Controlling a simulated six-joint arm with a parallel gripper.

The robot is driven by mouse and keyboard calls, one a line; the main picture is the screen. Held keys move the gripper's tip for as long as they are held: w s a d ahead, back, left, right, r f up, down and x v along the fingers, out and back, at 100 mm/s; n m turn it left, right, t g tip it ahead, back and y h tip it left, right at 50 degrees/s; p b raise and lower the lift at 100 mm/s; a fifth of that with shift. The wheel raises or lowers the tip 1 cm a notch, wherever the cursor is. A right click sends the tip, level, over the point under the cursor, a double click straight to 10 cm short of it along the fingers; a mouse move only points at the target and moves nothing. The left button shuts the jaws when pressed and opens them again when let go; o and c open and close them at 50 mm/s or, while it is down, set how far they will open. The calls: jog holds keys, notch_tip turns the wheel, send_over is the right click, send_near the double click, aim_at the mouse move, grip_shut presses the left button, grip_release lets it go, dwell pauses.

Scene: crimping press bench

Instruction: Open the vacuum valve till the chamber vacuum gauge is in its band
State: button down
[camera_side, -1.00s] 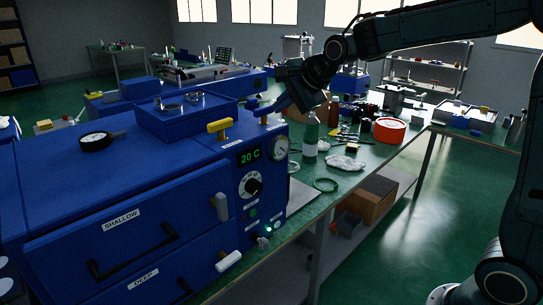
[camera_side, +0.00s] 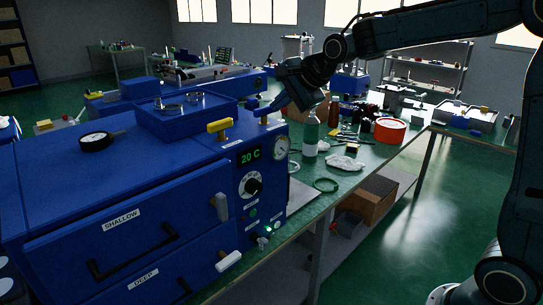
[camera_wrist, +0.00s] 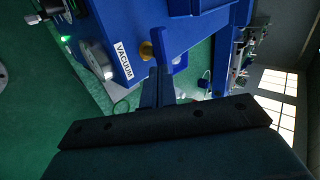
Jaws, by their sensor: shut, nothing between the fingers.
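The blue chamber cabinet (camera_side: 120,190) fills the left of the side view. The vacuum gauge (camera_side: 281,148) is a round white dial on its right end; its needle and band are too small to read. In the wrist view the gauge shows nearly edge-on (camera_wrist: 97,58). A VACUUM label (camera_wrist: 123,61) lies beside a small yellow valve part (camera_wrist: 146,51). My gripper (camera_side: 256,110) is shut and empty at the cabinet's top right edge, close to this valve. Its blue fingers (camera_wrist: 160,50) are right beside the yellow part; contact cannot be told, and the fingers partly hide the valve.
Another yellow handle (camera_side: 219,127) stands on the cabinet top, left of my gripper. A 20 C display (camera_side: 249,155) and a black dial knob (camera_side: 251,185) are on the end panel.

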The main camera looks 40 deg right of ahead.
jog(key=shift+w+d+n+y, duration=0.15)
jog(key=shift+d+n+y, duration=0.1)
jog(key=shift+n+y, duration=0.3)
jog(key=shift+w+d+n+y, duration=0.1)
jog(key=shift+d+n+y, duration=0.1)
jog(key=shift+n+y, duration=0.35)
jog(key=shift+w+d+n+g+y, duration=0.25)
jog(key=shift+n+g+y, duration=0.2)
jog(key=shift+n, duration=0.45)
jog(key=shift+w+d+n+g+y, duration=0.1)
jog(key=shift+w+n+g+y, duration=0.15)
jog(key=shift+n+y, duration=0.4)
jog(key=shift+w+d+n+g+y, duration=0.15)
jog(key=shift+n+g+y, duration=0.3)
jog(key=shift+n, duration=0.45)
jog(key=shift+w+d+n+g+y, duration=0.1)
jog(key=shift+w+n+g+y, duration=0.15)
jog(key=shift+n+y, duration=0.4)
jog(key=shift+w, duration=1.1)
